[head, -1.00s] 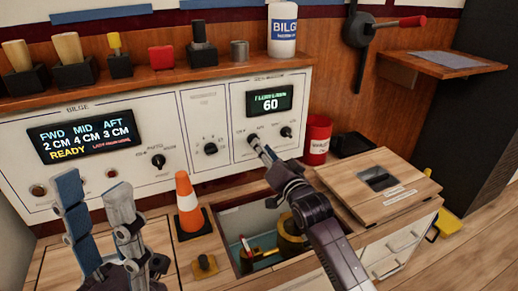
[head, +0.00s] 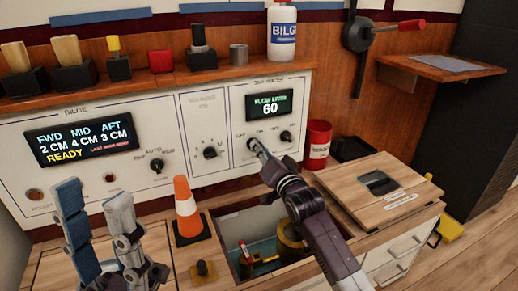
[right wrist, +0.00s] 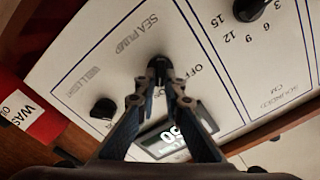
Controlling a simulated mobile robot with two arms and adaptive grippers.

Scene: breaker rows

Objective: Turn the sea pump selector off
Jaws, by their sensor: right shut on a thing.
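The sea pump selector is a black knob (right wrist: 158,68) on the cream SEA PUMP panel (head: 292,82), beside printed OFF and ON labels. My right gripper (right wrist: 160,80) is shut on this knob, one finger on each side. In the head view the right gripper (head: 256,148) reaches the panel and mostly hides the knob, so its pointing direction is hard to tell. The flow display (head: 269,104) above it reads 60. My left gripper (head: 97,205) is open and empty at the lower left, fingers up, in front of the bilge panel.
A second black knob (head: 286,136) sits close to the right of the selector. Another knob (head: 210,152) is on the middle panel. An orange cone (head: 187,208) stands on the counter, left of an open well (head: 222,222). A red can (head: 317,140) stands right of the panel.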

